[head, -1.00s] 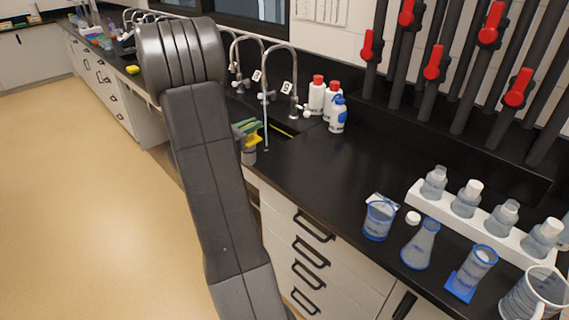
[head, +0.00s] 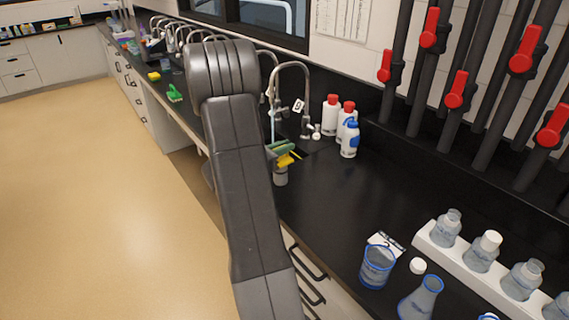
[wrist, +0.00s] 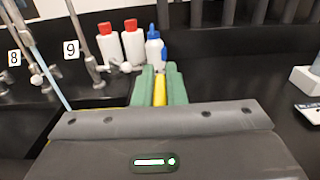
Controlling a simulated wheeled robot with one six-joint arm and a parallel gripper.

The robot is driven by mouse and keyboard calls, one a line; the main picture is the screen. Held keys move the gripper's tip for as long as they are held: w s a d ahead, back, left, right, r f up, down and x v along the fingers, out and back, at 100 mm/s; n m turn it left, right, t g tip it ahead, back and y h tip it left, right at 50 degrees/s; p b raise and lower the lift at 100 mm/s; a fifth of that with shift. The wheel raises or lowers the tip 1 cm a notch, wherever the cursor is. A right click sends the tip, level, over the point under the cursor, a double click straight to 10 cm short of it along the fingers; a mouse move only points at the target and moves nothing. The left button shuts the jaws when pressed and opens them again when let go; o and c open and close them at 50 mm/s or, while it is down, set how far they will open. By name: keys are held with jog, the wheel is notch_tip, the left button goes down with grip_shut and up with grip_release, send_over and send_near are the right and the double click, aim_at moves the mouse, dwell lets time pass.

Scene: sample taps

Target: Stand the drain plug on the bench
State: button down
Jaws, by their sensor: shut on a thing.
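My gripper (head: 281,149) is beyond my forearm in the head view, near the front of the bench by the sink. Its green fingers (wrist: 161,72) point away from me in the wrist view and are shut on a yellow part between them, which I take for the drain plug (wrist: 160,90). In the head view the yellow part (head: 287,159) shows by the fingers, with a grey cylinder just below that seems to belong to it. I cannot tell whether it touches the bench. The black bench (head: 325,205) is bare to the right of the gripper.
Taps (head: 292,90) with numbered tags stand behind and left of the gripper. Two red-capped bottles (head: 331,115) and a blue-topped bottle (head: 350,138) stand at the back. A beaker (head: 377,267), a flask (head: 420,298) and a white bottle rack (head: 470,265) are to the right.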

aim_at(289, 157)
jog(key=shift+f+p, duration=0.35)
jog(key=shift+f, duration=2)
jog(key=shift+f, duration=0.15)
jog(key=c, duration=1.5)
grip_release()
jog(key=shift+r, duration=0.25)
jog(key=b+v, duration=0.2)
jog(key=v, duration=1)
jog(key=shift+f+b, duration=0.1)
jog(key=shift+b, duration=0.25)
